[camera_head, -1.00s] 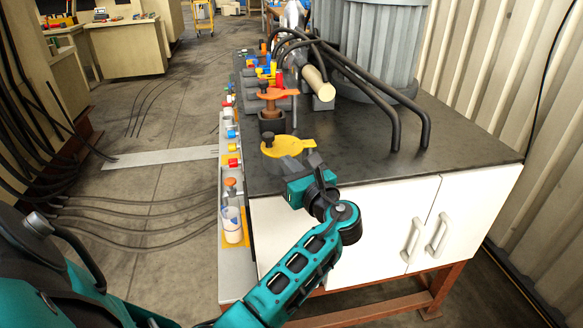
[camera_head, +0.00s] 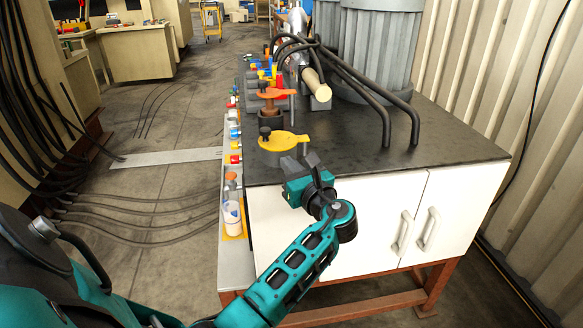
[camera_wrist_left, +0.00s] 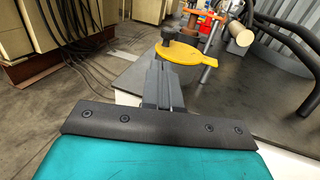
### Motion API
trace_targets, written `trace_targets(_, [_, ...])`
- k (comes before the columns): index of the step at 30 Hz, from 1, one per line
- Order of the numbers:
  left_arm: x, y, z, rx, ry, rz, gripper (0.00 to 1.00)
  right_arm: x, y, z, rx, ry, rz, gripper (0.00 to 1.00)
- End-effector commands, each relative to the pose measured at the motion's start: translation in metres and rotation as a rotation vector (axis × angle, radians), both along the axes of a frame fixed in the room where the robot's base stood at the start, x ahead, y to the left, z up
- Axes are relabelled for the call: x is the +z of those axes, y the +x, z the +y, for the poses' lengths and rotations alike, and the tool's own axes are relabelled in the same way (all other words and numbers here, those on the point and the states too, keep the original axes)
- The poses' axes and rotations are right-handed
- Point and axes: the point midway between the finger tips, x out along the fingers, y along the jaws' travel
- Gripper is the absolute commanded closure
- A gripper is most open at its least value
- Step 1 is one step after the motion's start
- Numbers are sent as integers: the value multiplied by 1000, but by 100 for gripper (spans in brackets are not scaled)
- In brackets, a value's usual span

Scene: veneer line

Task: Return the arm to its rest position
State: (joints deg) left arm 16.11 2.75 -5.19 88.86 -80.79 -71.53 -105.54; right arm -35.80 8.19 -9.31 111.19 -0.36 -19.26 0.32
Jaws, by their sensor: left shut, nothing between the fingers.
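My left gripper (camera_head: 313,160) is at the near edge of the dark bench top, in front of the white cabinet doors. Its fingers are shut with nothing between them. In the left wrist view the closed fingers (camera_wrist_left: 162,84) point toward a yellow round piece (camera_wrist_left: 185,54) with a black knob on it. The same yellow piece (camera_head: 282,142) sits at the bench's near left corner in the head view, just beyond the fingertips. I cannot tell the exact gap between them. My teal left arm reaches up from the bottom of the head view. My right gripper is not in view.
The bench top (camera_head: 370,145) carries an orange-topped fixture (camera_head: 270,95), black pipes (camera_head: 385,115) and a grey ribbed tank (camera_head: 380,50). A white cup (camera_head: 232,219) stands on the ledge along the bench's left side. Cables (camera_head: 140,222) lie on the floor at left.

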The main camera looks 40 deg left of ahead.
Motion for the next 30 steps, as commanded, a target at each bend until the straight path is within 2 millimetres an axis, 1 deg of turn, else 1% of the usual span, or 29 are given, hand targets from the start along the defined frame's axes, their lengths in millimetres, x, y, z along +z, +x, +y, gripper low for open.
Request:
trace_targets(9, [-1,0,1,-4,-5,-2,100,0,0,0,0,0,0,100])
trace_targets(11, [-9,-1,-1,-21,-30,-15,100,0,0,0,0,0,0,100])
trace_targets(14, [-38,-4,-8,-90,-144,-77,100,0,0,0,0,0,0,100])
trace_targets(17, [-87,-14,-25,-188,-376,-195,100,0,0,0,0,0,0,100])
trace_targets(18, [-109,-21,-36,-223,-499,-252,100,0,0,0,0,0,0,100])
trace_targets(20, [-140,-34,-53,-254,-699,-346,100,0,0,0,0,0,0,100])
trace_targets(21, [-158,-44,-66,-261,-838,-409,100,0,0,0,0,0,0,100])
trace_targets(23, [-182,-61,-86,-248,-1051,-505,100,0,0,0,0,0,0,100])
trace_targets(24, [-196,-74,-100,-223,-1196,-568,100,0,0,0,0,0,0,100])
trace_targets(26, [-213,-95,-121,-162,-1412,-665,100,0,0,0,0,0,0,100])
trace_targets(27, [-221,-109,-135,-105,-1555,-731,100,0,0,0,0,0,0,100])
trace_targets(29, [-230,-131,-154,1,-1756,-826,100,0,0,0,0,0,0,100])
trace_targets(30, [-234,-145,-165,82,-1878,-889,100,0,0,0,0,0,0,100])
